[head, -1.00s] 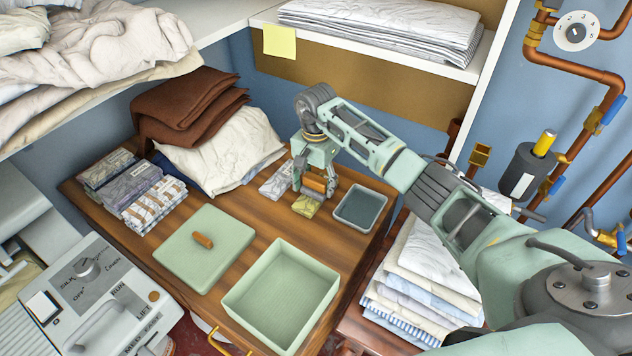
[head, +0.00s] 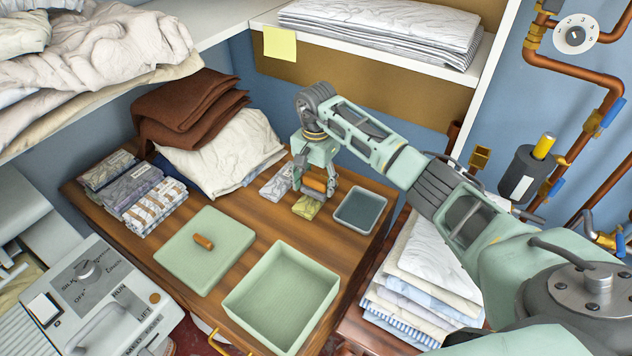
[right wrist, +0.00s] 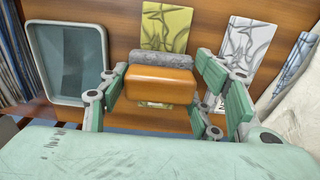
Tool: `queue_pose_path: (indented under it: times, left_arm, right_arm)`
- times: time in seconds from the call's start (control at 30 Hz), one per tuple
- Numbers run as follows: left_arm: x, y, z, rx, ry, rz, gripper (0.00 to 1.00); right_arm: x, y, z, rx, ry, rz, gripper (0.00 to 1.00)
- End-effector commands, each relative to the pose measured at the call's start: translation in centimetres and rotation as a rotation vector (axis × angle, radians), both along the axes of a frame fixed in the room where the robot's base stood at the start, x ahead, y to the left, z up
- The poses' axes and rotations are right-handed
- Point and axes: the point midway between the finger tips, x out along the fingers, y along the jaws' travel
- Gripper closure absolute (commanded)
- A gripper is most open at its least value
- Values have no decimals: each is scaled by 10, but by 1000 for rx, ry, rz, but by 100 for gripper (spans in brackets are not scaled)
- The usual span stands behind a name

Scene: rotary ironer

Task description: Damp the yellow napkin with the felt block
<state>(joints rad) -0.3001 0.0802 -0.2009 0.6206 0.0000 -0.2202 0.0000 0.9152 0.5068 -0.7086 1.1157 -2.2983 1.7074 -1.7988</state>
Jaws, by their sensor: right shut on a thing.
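The felt block (right wrist: 160,84) has an orange wooden grip and a grey felt part; it also shows in the head view (head: 316,184). My right gripper (head: 315,182) is shut on it, one finger at each end. The yellow napkin (head: 305,207) is a small folded patterned cloth lying flat on the wooden top. In the right wrist view the napkin (right wrist: 166,28) shows beyond the block, with a sliver below it. The block covers its middle; I cannot tell whether they touch. My left gripper is out of view.
A grey tray (head: 382,195) with a dark bottom stands right of the napkin. A grey-white napkin (head: 276,181) lies left of it. The open green box (head: 235,302), its lid (head: 190,262) and napkin stacks (head: 153,207) stand on the wooden top (head: 255,235). White cloth (head: 235,150) is heaped behind.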

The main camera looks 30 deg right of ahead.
Motion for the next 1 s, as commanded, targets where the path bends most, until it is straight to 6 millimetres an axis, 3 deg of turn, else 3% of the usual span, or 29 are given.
queue_pose_path:
  times: [0.6, 1.0]
  left_arm:
    - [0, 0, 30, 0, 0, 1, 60]
    - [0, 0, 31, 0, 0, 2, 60]
  right_arm:
    - [1, 0, 53, 0, -4, 0, 63]
    - [1, 0, 58, 0, -2, -1, 63]
